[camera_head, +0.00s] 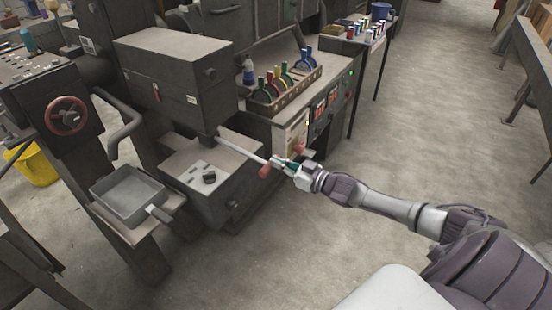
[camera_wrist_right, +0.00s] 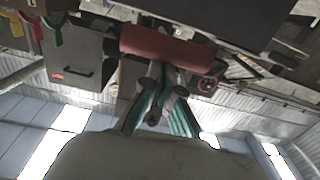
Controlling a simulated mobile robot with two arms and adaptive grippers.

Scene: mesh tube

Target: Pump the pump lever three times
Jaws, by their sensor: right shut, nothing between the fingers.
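The pump lever (camera_head: 242,143) is a pale rod that slants out of the dark machine, with a red grip across its outer end. Both red ends of the grip show in the head view, one on each side of my right gripper (camera_head: 280,163), which covers its middle. My right gripper is shut with nothing between its fingers. In the right wrist view the red grip (camera_wrist_right: 165,45) lies crosswise just past the shut fingertips (camera_wrist_right: 158,80). I cannot tell whether they touch it. My left gripper is not in view.
The dark machine (camera_head: 180,65) has a lower block with a round black knob (camera_head: 209,177). A grey tray (camera_head: 130,197) stands at left, below a red handwheel (camera_head: 67,115). The floor at right (camera_head: 430,120) is clear.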

